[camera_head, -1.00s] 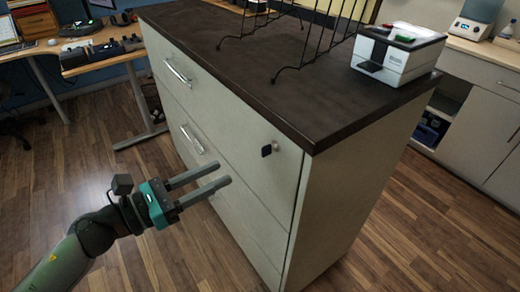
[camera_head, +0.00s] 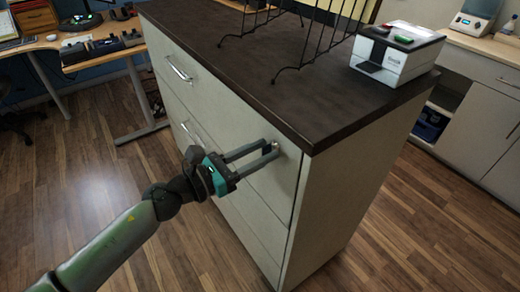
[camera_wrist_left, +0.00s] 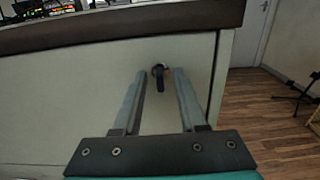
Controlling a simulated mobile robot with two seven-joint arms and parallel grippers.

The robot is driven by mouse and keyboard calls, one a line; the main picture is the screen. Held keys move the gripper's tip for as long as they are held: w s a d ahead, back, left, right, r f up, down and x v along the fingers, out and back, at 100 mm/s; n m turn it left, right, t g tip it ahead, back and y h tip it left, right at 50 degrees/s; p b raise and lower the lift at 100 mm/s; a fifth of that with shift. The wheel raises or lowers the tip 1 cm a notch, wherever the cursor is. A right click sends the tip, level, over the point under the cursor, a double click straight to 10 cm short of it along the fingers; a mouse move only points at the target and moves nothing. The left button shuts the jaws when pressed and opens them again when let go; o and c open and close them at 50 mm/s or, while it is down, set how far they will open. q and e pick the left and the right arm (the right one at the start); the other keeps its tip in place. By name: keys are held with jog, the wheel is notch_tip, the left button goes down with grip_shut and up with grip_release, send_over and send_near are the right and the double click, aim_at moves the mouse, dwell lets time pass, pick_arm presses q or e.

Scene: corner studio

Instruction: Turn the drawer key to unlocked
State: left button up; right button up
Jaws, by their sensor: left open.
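The drawer key, with a small dark head, is in the lock on the top drawer front near its right end. In the left wrist view the key (camera_wrist_left: 160,80) hangs from a round metal lock (camera_wrist_left: 158,68), with its head pointing down. In the head view the key (camera_head: 267,149) is partly hidden by my left gripper (camera_head: 272,150). My left gripper is open, and its two fingers reach toward the drawer front on either side of the key. I cannot tell whether either finger touches it. My right gripper is not in view.
The pale cabinet (camera_head: 325,205) has a dark top (camera_head: 225,55) that overhangs just above the lock. A wire rack (camera_head: 300,45) and a white device (camera_head: 398,55) stand on it. Drawer handles (camera_head: 178,70) stick out at left. The wooden floor in front is clear.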

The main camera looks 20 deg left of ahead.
pick_arm(q)
grip_shut()
dwell(0.4)
